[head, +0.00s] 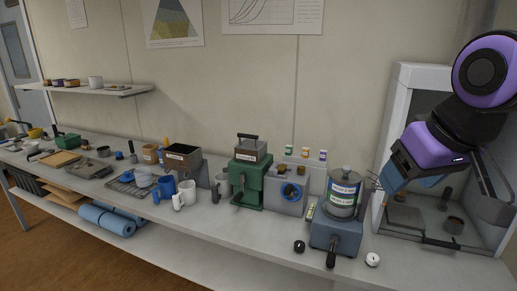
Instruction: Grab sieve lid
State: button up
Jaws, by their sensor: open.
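The sieve lid (345,174) is a round grey metal lid with a small dark knob. It sits on top of a silver sieve stack (343,205) with white, blue and green labels, on a blue-grey machine (335,236) at the right of the bench. My gripper (373,183) is at the end of the purple and black arm, just right of the lid and apart from it in the picture. It is open and I see nothing in it. The fingertips are small here, so their exact distance from the lid is unclear.
An open-fronted white cabinet (405,82) stands right of the stack, partly behind my arm. A black knob (299,246) and a white one (372,260) lie near the front edge.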

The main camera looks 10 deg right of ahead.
aim_at(345, 176)
jog(key=i+j+z, duration=0.1)
jog(key=j+z, duration=0.2)
jog(key=j, duration=0.35)
jog(key=j+z, duration=0.3)
jog(key=j, duration=0.4)
